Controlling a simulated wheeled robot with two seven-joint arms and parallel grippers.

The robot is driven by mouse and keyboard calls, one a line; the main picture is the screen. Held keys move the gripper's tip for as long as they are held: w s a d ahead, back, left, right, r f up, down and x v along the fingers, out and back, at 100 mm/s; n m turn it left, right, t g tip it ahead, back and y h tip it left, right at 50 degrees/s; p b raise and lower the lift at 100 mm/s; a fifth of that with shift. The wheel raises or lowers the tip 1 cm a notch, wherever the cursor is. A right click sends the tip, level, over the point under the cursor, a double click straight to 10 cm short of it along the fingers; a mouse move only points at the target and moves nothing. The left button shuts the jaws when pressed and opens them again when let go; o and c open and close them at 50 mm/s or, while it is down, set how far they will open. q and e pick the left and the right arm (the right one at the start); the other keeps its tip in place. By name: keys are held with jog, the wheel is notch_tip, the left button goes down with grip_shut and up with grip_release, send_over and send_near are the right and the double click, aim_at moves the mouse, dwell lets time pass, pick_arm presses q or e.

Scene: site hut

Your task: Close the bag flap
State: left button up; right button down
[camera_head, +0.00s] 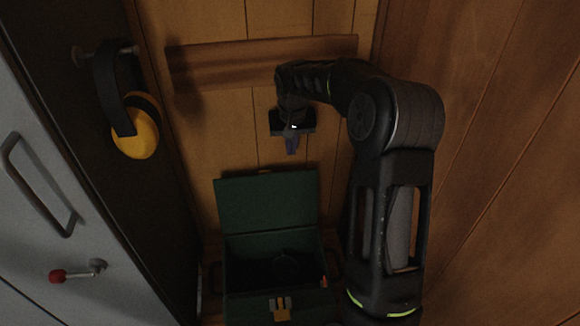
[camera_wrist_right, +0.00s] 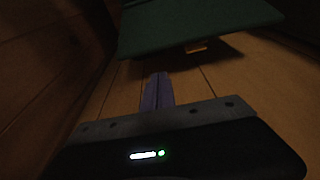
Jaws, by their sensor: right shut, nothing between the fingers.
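A dark green bag (camera_head: 234,280) stands low in the corner in the head view. Its green flap (camera_head: 266,202) is raised and leans back toward the plank wall, so the dark inside shows. A tan clasp (camera_head: 281,307) is on the bag's front. My right gripper (camera_head: 292,146) is above the flap's top edge, pointing down, shut and empty. In the right wrist view the shut fingers (camera_wrist_right: 157,92) point toward the green flap (camera_wrist_right: 200,22), apart from it in the picture; the real gap is hard to judge. My left gripper is not in view.
A wooden rail (camera_head: 225,59) runs along the back wall above the gripper. Yellow ear defenders (camera_head: 135,135) hang from a peg at the left.

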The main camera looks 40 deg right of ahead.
jog(key=shift+f, duration=0.2)
jog(key=p+x, duration=0.1)
jog(key=x, duration=0.9)
